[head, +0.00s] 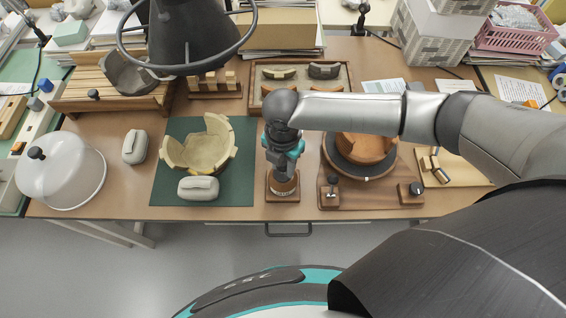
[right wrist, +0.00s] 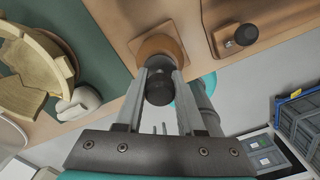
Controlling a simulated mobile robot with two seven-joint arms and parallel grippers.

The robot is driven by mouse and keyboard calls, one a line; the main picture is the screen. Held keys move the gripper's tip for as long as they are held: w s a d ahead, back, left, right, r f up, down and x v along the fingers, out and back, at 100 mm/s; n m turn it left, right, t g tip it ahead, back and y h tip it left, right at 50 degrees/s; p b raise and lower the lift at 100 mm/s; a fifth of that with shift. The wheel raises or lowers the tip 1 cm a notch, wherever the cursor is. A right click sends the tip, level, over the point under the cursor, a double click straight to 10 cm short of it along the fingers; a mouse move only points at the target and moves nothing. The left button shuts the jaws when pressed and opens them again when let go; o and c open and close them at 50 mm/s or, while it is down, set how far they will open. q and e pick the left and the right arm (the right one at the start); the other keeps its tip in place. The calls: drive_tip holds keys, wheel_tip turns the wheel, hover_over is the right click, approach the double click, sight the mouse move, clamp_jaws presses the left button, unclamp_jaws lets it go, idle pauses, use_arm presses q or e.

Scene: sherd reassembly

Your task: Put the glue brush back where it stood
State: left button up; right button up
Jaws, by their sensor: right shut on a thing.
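My right gripper (head: 283,170) is over the small glue pot (head: 284,188), which stands on a square wooden base near the table's front edge. In the right wrist view the gripper (right wrist: 161,68) points down and its fingers are shut on the dark, round-ended handle of the glue brush (right wrist: 159,89). The brown pot (right wrist: 155,46) shows just beyond the fingertips. The brush's lower end is hidden, so I cannot tell whether it is inside the pot or just above it. My left gripper is not in view.
Left of the pot, a partly built pale vessel (head: 190,153) and a grey-white pad (head: 198,188) are on a green mat (head: 240,190). Right of it, an orange-brown vessel (head: 365,148) sits on a round turntable. A sherd tray (head: 345,85) lies behind.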

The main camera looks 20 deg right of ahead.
drive_tip(key=shift+f, duration=0.25)
idle(0.4)
drive_tip(key=o, duration=1.1)
drive_tip(key=shift+c, duration=0.2)
wheel_tip(320, 180, up, 15)
drive_tip(key=p, duration=0.2)
drive_tip(key=shift+r+p, duration=0.15)
drive_tip(key=shift+p, duration=0.15)
